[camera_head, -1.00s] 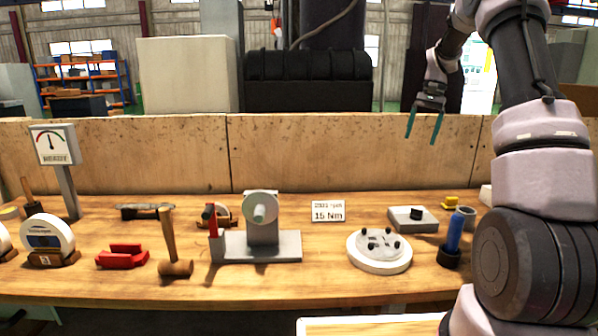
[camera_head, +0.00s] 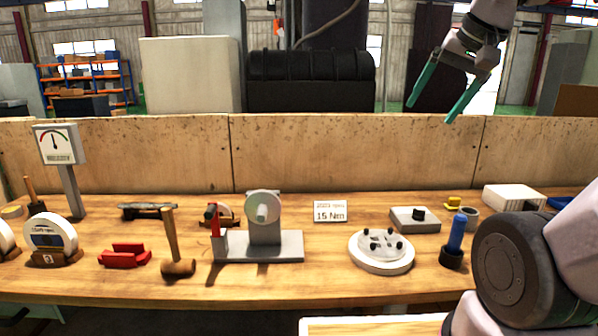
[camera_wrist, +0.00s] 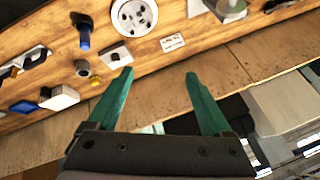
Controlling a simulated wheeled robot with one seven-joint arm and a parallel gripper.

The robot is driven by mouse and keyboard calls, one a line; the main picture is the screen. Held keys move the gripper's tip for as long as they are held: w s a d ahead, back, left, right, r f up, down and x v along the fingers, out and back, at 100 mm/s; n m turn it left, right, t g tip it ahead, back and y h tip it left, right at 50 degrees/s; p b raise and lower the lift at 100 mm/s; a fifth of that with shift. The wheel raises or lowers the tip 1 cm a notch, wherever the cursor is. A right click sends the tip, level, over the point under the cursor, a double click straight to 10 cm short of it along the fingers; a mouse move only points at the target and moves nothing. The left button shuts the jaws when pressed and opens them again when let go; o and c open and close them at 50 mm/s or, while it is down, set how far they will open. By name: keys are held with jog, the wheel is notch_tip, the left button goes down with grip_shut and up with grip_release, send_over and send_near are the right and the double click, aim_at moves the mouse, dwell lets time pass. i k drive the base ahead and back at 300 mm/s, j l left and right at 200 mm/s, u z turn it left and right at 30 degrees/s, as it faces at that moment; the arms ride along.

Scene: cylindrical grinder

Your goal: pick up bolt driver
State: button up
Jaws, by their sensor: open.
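The bolt driver looks to be the upright tool with a blue handle (camera_head: 457,233) and a black base, standing on the right part of the bench. It also shows at the upper left of the wrist view (camera_wrist: 84,36). My gripper (camera_head: 435,109) has teal fingers spread apart with nothing between them. It hangs in the air above and behind the bench's back board, well away from the blue tool. In the wrist view, my fingers (camera_wrist: 158,73) point toward the bench, with the tool off to their left.
A round white plate with black knobs (camera_head: 380,264) stands left of the blue tool. A grey block (camera_head: 415,224), a grey cup (camera_head: 469,216), a yellow piece (camera_head: 453,202) and a white box (camera_head: 512,197) are nearby. A 15 Nm sign (camera_head: 330,211) stands mid-bench. The wooden back board (camera_head: 350,155) rises behind.

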aim_at(460, 221)
jog(key=z, duration=0.75)
